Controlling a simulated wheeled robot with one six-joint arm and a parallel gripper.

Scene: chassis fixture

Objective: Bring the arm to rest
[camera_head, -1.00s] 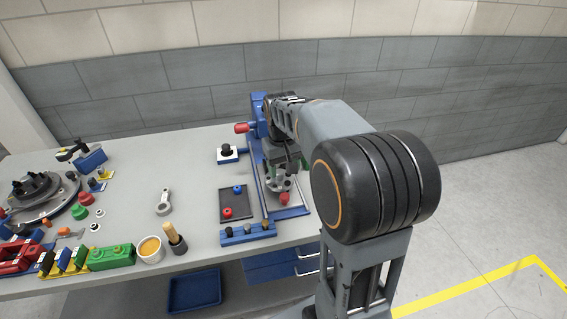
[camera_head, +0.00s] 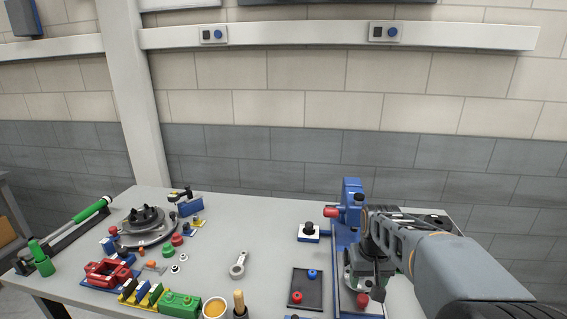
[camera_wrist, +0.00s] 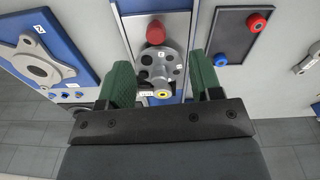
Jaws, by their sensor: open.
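My gripper (camera_wrist: 162,78) is open, with its two green fingers spread apart in the wrist view. A grey round part with holes (camera_wrist: 172,65) shows between and beyond the fingers, on a blue-edged fixture. I cannot tell how far below the fingertips it is. In the head view my arm comes in from the lower right. Its wrist is over the blue fixture (camera_head: 340,252) on the bench and hides much of it.
A red knob (camera_wrist: 155,33) stands close by the round part. A dark tray (camera_head: 307,289) with a red and a blue piece lies left of the fixture. A grey rod-like part (camera_head: 238,266) and a turntable (camera_head: 146,232) stand further left. The wall is behind the bench.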

